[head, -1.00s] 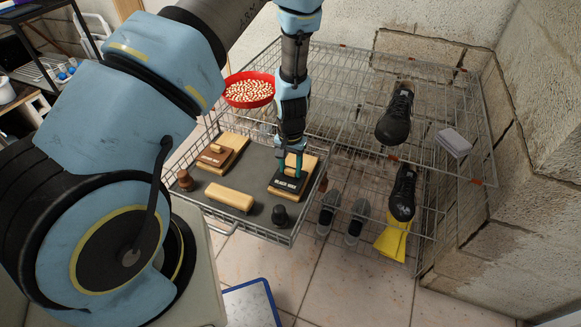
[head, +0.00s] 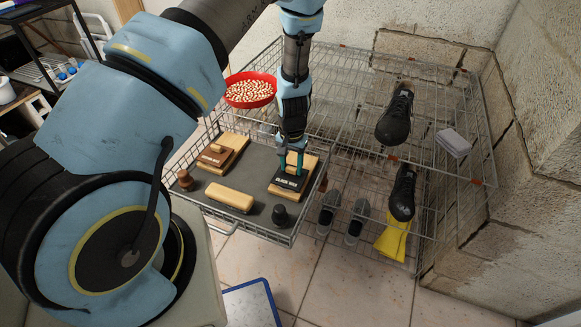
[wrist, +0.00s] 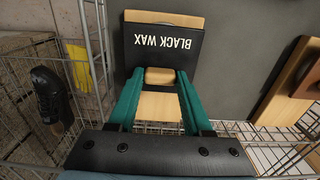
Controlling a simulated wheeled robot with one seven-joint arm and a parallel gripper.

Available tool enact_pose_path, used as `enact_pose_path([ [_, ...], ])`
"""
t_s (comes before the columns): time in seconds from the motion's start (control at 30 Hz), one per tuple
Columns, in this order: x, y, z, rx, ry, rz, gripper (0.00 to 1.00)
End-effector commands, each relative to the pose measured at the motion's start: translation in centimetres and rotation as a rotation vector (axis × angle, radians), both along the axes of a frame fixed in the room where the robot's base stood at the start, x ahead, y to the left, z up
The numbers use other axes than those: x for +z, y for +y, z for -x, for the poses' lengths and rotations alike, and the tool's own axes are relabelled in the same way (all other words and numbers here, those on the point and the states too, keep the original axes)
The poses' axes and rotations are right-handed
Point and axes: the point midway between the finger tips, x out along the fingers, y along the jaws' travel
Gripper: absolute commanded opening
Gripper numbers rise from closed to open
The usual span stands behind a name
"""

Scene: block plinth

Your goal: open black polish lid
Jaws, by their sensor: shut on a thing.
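The black polish lid (wrist: 163,45) is a flat black plate lettered "BLACK WAX". It lies on a pale wooden box (wrist: 160,104), whose wood shows at its far and near edges in the wrist view. A small wooden knob (wrist: 159,76) sits at the lid's near edge. My gripper (wrist: 157,84), with green fingers, is shut on this knob. In the head view the lid (head: 287,184) is at the right of the grey tray, with my gripper (head: 291,160) reaching down to it. I cannot tell whether the lid is lifted at all.
The grey tray (head: 262,216) also bears a brown-lidded wooden box (head: 216,154), a wooden block (head: 229,197) and a dark knob-shaped piece (head: 280,214). A red bowl (head: 250,90) stands behind it. Wire shelving (head: 345,100) with black shoes (head: 394,116) is at the right.

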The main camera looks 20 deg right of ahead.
Motion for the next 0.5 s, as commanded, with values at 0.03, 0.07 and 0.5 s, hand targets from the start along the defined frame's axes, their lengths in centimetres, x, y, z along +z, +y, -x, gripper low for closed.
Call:
enact_pose_path([
  [0.03, 0.1, -0.8, -0.8, -0.002, -0.005, 0.003, 0.00],
  [0.07, 0.1, -1.2, -1.3, -0.003, -0.005, 0.003, 0.00],
  [0.5, 0.1, -4.1, -4.4, -0.001, -0.002, -0.001, 0.00],
])
